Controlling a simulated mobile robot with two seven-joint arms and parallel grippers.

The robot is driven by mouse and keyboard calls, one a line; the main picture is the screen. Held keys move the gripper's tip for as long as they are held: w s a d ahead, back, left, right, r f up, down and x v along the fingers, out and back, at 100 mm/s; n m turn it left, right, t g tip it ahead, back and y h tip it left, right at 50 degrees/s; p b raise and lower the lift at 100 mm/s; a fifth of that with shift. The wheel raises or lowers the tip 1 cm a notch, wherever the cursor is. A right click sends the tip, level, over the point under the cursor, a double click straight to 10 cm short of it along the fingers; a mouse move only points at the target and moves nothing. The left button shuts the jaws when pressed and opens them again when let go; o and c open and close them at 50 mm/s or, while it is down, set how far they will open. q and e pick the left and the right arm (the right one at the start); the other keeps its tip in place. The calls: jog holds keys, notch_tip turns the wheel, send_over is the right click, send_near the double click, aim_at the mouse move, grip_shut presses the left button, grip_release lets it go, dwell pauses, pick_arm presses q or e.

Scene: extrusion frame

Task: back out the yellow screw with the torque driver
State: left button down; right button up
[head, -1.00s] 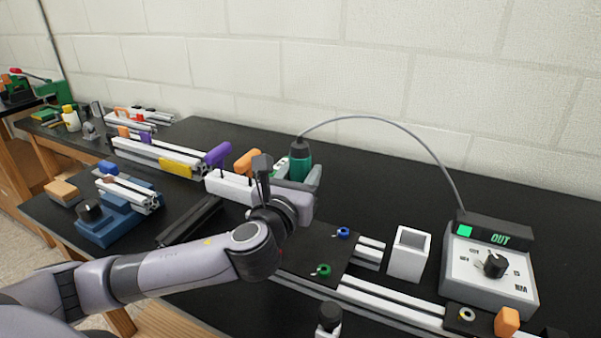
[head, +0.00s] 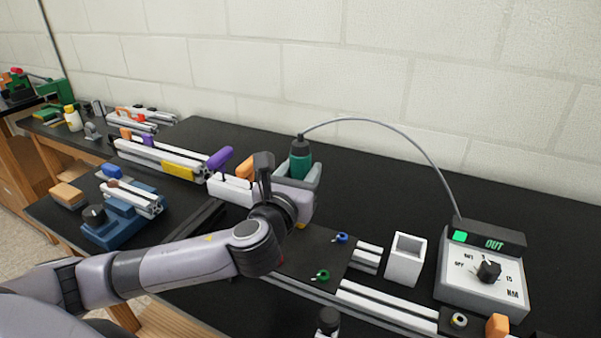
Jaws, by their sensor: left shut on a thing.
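The torque driver (head: 300,162) is a teal cylinder with a black top and a grey cable. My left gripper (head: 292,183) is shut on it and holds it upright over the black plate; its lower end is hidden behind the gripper. A small bit of yellow (head: 301,225) shows just under the gripper, perhaps the yellow screw; most of it is hidden and I cannot tell whether the driver touches it. A blue screw (head: 341,238) and a green screw (head: 322,276) are on the black plate (head: 305,252). My right gripper is not in view.
The driver's cable arches right to a control box (head: 485,270) with a green light and the word OUT. A white open holder (head: 405,259) stands left of it. White rails run in front. Orange and purple handles (head: 220,158) are behind left; a blue fixture (head: 122,222) is farther left.

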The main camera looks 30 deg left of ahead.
aim_at(297, 163)
pick_arm(q)
jog(key=shift+r, duration=0.15)
jog(key=shift+r, duration=1.5)
